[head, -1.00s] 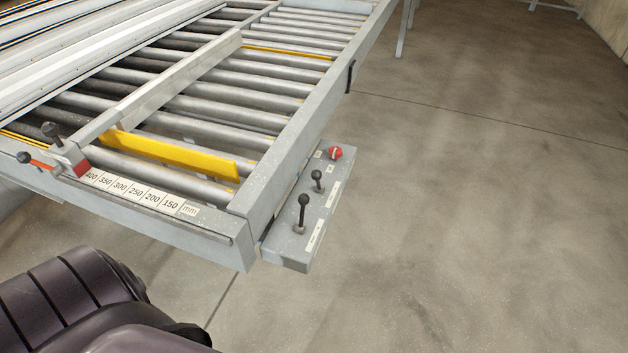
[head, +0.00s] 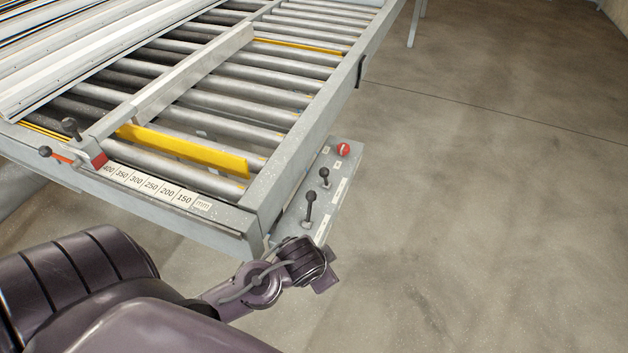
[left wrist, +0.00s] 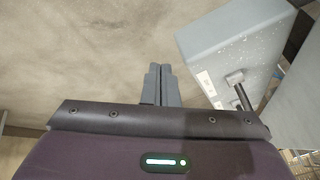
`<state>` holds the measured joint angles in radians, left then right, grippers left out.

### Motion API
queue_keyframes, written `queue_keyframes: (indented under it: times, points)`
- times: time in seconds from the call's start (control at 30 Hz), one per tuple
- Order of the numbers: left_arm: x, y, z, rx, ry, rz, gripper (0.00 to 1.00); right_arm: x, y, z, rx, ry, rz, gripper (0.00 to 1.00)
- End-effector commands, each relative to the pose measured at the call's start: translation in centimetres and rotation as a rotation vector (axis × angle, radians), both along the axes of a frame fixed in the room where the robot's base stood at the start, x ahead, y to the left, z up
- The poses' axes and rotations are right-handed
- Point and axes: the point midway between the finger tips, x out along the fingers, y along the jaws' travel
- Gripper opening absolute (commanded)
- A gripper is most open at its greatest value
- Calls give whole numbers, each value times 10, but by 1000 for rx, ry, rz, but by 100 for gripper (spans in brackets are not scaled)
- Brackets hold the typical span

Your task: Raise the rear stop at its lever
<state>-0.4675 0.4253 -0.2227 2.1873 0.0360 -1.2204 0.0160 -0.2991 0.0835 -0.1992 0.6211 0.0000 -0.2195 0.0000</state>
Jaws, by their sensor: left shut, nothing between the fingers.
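The grey control box (head: 330,205) on the table's front right corner carries two black-knobbed levers, a nearer one (head: 309,207) and a farther one (head: 324,177). Its labels are too small to read, so I cannot tell which lever works the rear stop. A yellow bar (head: 185,151) stands up between the front rollers; a thin yellow strip (head: 300,46) lies farther back. My left wrist is just in front of the box; its fingers are not distinguishable in the head view. In the left wrist view my left gripper (left wrist: 160,84) is shut and empty, beside the box (left wrist: 225,45) and a lever (left wrist: 241,92).
A red knob (head: 343,149) sits at the box's far end. The roller table (head: 300,165) has a millimetre scale (head: 155,187) and a red clamp block (head: 98,160) on its front edge. Pale profiles (head: 70,65) lie at the left. The floor to the right is clear.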

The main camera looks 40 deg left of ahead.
Motion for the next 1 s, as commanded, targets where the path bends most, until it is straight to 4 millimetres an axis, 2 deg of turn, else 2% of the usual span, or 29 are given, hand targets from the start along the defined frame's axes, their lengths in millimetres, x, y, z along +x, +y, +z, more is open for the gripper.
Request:
queue_keyframes:
  times: [0.03, 0.1, 0.2, 0.33, 0.47, 0.8, 1.0]
  points:
    - [2, -2, 35, 30, -43, -50, 0, -1, 1, 4, 1, 1, 1, 53]
    - [4, -6, 66, 68, -92, -112, 0, -1, 2, 6, 3, 2, 1, 53]
    - [7, -7, 88, 126, -150, -201, 0, -2, 4, 6, 5, 2, 1, 53]
    - [18, -1, 97, 214, -219, -322, 0, -2, 4, 6, 5, 3, 2, 53]
    - [32, 16, 100, 326, -280, -463, 0, -2, 5, 6, 5, 4, 0, 53]
    - [58, 90, 120, 615, -349, -804, 0, -3, 5, 6, 5, 4, 0, 53]
    - [63, 115, 131, 686, -344, -882, 0, -2, 4, 6, 5, 4, -2, 53]
